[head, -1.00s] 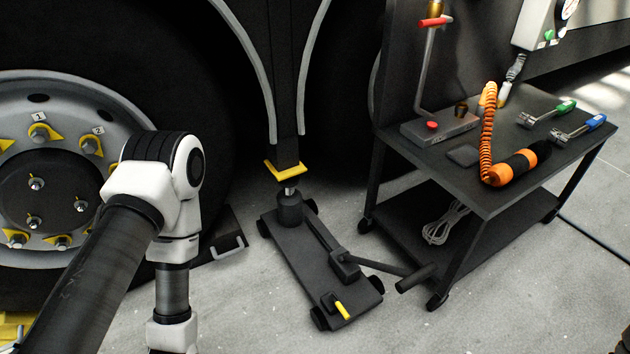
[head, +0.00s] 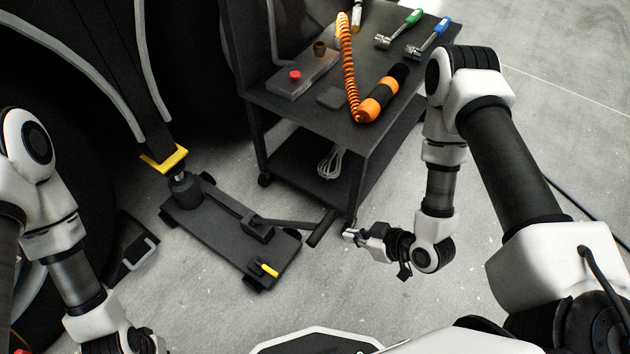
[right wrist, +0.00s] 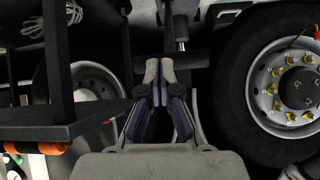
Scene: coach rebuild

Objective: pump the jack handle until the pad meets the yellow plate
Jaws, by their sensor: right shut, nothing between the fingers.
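The dark floor jack (head: 215,235) stands on the concrete in the head view. Its ram (head: 183,185) is under the yellow plate (head: 165,159); I cannot tell whether the pad touches it. The jack handle (head: 285,223) slopes out to the right and ends in a dark crosswise grip (head: 322,228). My right gripper (head: 350,235) is shut and empty, just right of the grip, with a small gap in the head view. In the right wrist view the shut fingertips (right wrist: 160,70) overlap the dark grip bar (right wrist: 195,62). My left arm shows at the left; its fingers are out of frame.
A dark cart (head: 345,135) stands close behind the handle, one leg near the grip. It carries an orange-black tool (head: 383,93) with a coiled cord. A large wheel (right wrist: 290,90) shows in the right wrist view. A yellow-tipped lever (head: 270,270) is on the jack. Floor in front is clear.

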